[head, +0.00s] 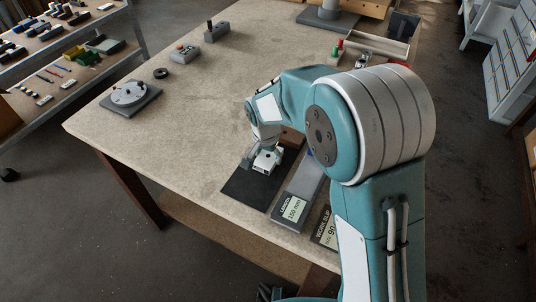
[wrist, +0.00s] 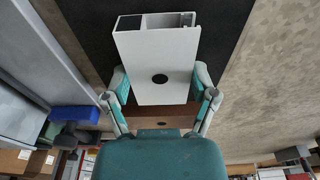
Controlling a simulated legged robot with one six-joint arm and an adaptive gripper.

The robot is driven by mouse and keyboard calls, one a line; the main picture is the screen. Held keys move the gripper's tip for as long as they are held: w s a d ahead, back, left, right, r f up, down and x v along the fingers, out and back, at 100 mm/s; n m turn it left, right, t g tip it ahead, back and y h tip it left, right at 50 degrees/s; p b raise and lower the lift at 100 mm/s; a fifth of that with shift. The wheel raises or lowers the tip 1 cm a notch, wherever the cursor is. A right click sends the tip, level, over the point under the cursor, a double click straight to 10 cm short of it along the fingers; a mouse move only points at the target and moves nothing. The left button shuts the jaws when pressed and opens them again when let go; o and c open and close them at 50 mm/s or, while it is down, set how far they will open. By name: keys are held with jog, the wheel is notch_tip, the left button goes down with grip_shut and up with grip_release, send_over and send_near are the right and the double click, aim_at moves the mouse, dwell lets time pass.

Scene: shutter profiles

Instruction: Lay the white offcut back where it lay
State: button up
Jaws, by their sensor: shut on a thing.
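The white offcut (wrist: 156,60) is a short piece of hollow shutter profile with a dark round hole in its flat face. Its open, chambered end is at the top of the wrist view. My gripper (wrist: 161,92) is shut on it, one finger at each side. In the head view, my gripper (head: 264,152) and the offcut (head: 267,163) are over the far part of the black mat (head: 243,189). I cannot tell whether the offcut touches the mat, which also fills the background in the wrist view (wrist: 92,30).
A grey bar with a "150 mm" label (head: 292,208) lies right of the mat, and another label (head: 328,232) is partly behind my arm. A round grey fixture (head: 128,93) and a control box (head: 184,53) stand farther left. The table left of the mat (head: 190,140) is clear.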

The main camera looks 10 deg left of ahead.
aim_at(267, 159)
jog(key=o, duration=1.1)
jog(key=shift+d+f, duration=0.1)
jog(key=r, duration=0.4)
jog(key=s+r, duration=0.1)
jog(key=r, duration=0.7)
jog(key=shift+s+a+r, duration=0.1)
jog(key=shift+s+a, duration=0.05)
jog(key=shift+a, duration=0.1)
